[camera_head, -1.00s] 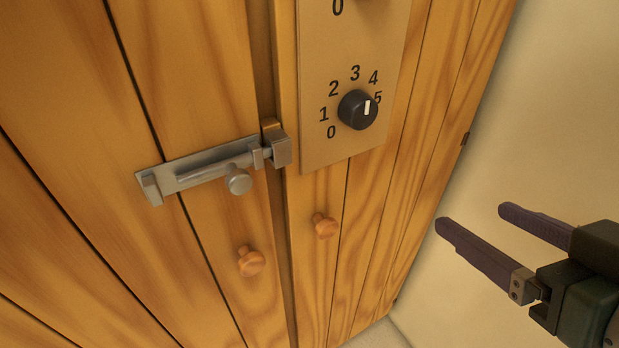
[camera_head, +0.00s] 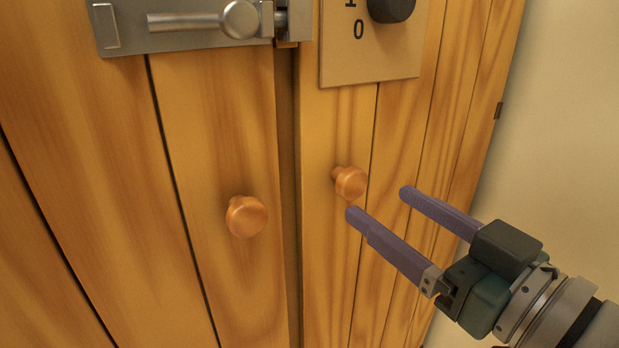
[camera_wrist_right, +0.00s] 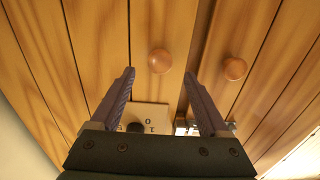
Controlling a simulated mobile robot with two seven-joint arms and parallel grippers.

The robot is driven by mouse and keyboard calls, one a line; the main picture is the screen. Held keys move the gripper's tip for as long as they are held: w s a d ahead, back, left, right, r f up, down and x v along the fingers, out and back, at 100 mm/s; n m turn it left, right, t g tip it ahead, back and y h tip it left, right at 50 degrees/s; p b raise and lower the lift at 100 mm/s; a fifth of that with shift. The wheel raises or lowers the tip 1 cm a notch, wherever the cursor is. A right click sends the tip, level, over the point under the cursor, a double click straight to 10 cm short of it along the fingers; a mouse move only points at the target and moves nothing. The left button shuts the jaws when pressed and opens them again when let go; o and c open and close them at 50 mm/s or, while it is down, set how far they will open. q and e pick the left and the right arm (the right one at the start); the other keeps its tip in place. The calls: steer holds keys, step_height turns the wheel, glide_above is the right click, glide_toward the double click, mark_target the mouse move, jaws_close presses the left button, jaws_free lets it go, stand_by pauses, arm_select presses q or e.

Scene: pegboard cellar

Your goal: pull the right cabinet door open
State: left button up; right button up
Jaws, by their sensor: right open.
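The right cabinet door (camera_head: 335,270) is wooden and stands shut beside the left door (camera_head: 225,290). Its round wooden knob (camera_head: 350,182) sits near its inner edge. My right gripper (camera_head: 379,201) is open and empty, its two purple fingers pointing at the door just below and right of that knob. In the right wrist view, the right door's knob (camera_wrist_right: 160,61) shows beyond the fingertips, between their lines, with no finger touching it. The left door's knob (camera_wrist_right: 235,68) lies outside the fingers there. My left gripper is not in view.
A metal slide bolt (camera_head: 200,28) is on the left door, its rod reaching toward a catch at the seam; I cannot tell whether it is engaged. A panel (camera_head: 370,68) with a black dial (camera_head: 390,8) is on the right door. A pale wall (camera_head: 565,140) stands at right.

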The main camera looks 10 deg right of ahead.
mark_target(356, 187)
steer(key=x, duration=0.5)
steer(key=shift+w+a+b, duration=0.1)
steer(key=shift+w+b, duration=0.15)
steer(key=shift+b, duration=0.15)
jaws_close()
stand_by(1.0)
